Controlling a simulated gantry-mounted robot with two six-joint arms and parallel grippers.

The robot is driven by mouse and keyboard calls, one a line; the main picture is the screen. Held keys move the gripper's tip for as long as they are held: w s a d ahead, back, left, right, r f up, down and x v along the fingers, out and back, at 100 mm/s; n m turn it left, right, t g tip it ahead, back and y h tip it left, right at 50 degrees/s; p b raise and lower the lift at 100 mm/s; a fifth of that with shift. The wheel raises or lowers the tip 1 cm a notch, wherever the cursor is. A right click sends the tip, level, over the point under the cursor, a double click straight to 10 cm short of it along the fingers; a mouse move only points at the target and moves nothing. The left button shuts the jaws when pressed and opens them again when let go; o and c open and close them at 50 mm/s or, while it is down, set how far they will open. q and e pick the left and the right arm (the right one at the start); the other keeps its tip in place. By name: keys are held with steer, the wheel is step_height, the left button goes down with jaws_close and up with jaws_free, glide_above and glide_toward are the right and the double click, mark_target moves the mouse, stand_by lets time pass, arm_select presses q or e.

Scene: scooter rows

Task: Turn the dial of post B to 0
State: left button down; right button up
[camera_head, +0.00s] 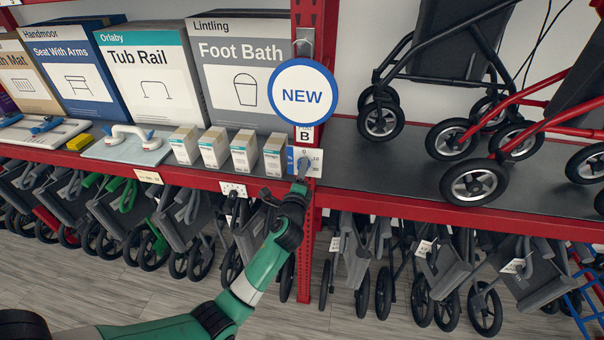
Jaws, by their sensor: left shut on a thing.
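Post B is the red upright between the shelf bays, with a small "B" label (305,134) under a round "NEW" sign (302,94). Its dial plate (315,162) is blue and white, with a "0" at the top and a "10" at the right visible. My left gripper (301,180) is at the dial, shut on the dial's knob (303,167). The gripper and its wrist cover the lower part of the dial. The knob's pointing direction is too small to tell surely. My right gripper is not in view.
Small white boxes (245,152) stand on the red shelf just left of the dial. Large cartons, including Foot Bath (240,70), stand behind them. Rollators with black wheels (473,184) stand on the right shelf. Folded scooters or walkers (440,270) fill the space below.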

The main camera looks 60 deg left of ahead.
arm_select(q)
steer(key=shift+f+n+b, duration=0.1)
steer(key=shift+n+b, duration=0.65)
steer(key=shift+n, duration=1.45)
steer(key=shift+c, duration=2.2)
jaws_free()
steer(key=p+v, duration=0.1)
steer(key=v, duration=1)
steer(key=shift+s+d, duration=0.15)
steer(key=shift+s, duration=0.1)
